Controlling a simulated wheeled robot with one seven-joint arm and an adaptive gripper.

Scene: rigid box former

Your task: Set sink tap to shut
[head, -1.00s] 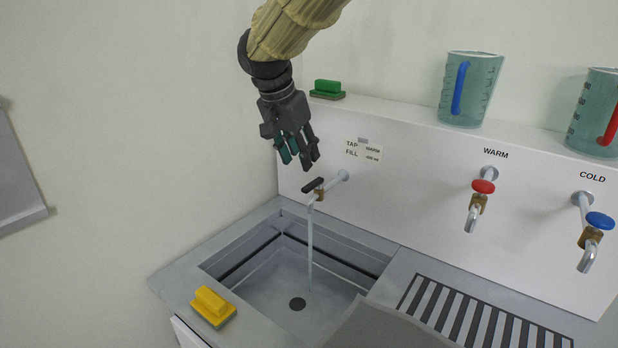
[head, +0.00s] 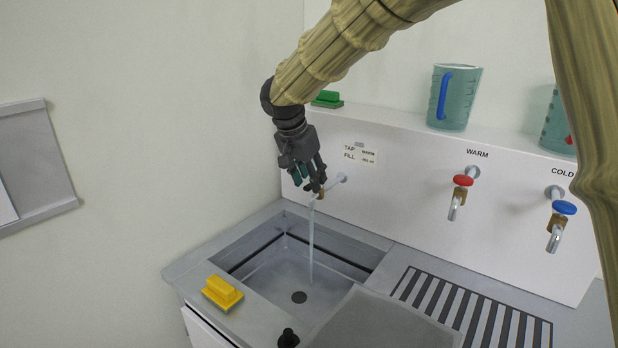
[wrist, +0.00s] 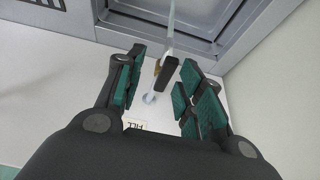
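The sink tap (head: 338,182) sticks out from the white back panel above the sink, and a thin stream of water (head: 311,245) falls from it into the basin. My gripper (head: 315,181) points down just over the tap and partly hides its handle in the head view. In the wrist view, the dark tap handle (wrist: 168,72) with its brass body lies between the two spread fingers of my gripper (wrist: 162,88). Gaps show on both sides of the handle. The fingers are open, with nothing gripped. The sink (head: 262,288) is below, with a dark drain.
A yellow sponge (head: 222,292) lies on the sink's left rim. Red-knobbed warm (head: 459,188) and blue-knobbed cold taps (head: 559,222) are to the right. A green sponge (head: 327,99) and measuring jugs (head: 455,98) stand on the ledge. A slotted drain grille (head: 470,312) lies at right.

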